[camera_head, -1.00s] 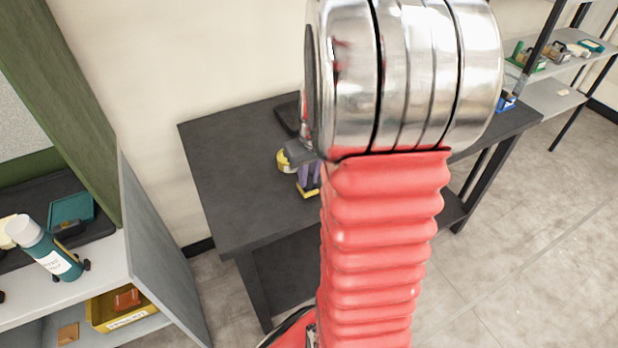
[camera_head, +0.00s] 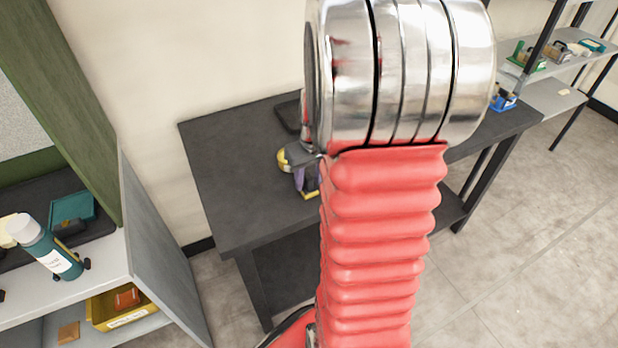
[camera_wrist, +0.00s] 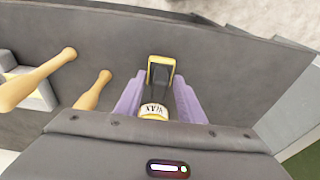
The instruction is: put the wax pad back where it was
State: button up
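The wax pad (camera_wrist: 160,72) has a black grip, a yellow end and a pale label reading WAX. In the wrist view it lies between the two purple fingers of my gripper (camera_wrist: 158,90), over the dark table (camera_wrist: 235,75). The fingers stand on either side of the black grip, close to it, with a thin gap seeming to show on the left. My gripper (camera_head: 308,178) also shows small in the head view, low over the table's left part, with the pad's yellow end (camera_head: 308,194) at its tips. My arm hides much of the table there.
In the wrist view, two wooden handles (camera_wrist: 95,90) and a grey block lie left of the gripper. A cabinet at the left holds a bottle (camera_head: 48,247) and a yellow bin (camera_head: 115,308). A blue tool (camera_head: 503,100) stands at the table's far right. The table's front left is clear.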

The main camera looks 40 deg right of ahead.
notch_tip(320, 180, up, 12)
jog(key=s, duration=0.2)
jog(key=shift+a, duration=0.3)
dwell(0.7)
jog(key=s+a+r+n+t, duration=0.1)
jog(key=s+a, duration=0.1)
jog(key=a, duration=0.6)
jog(key=s+a+r+n+t, duration=0.1)
jog(key=s+a+r, duration=0.1)
jog(key=a, duration=0.7)
jog(key=s+a+r+n+t, duration=0.1)
jog(key=s+a+r, duration=0.1)
jog(key=a, duration=0.7)
jog(key=shift+s+a+r+y, duration=0.2)
jog(key=shift+s+a+y, duration=0.1)
jog(key=shift+s, duration=0.55)
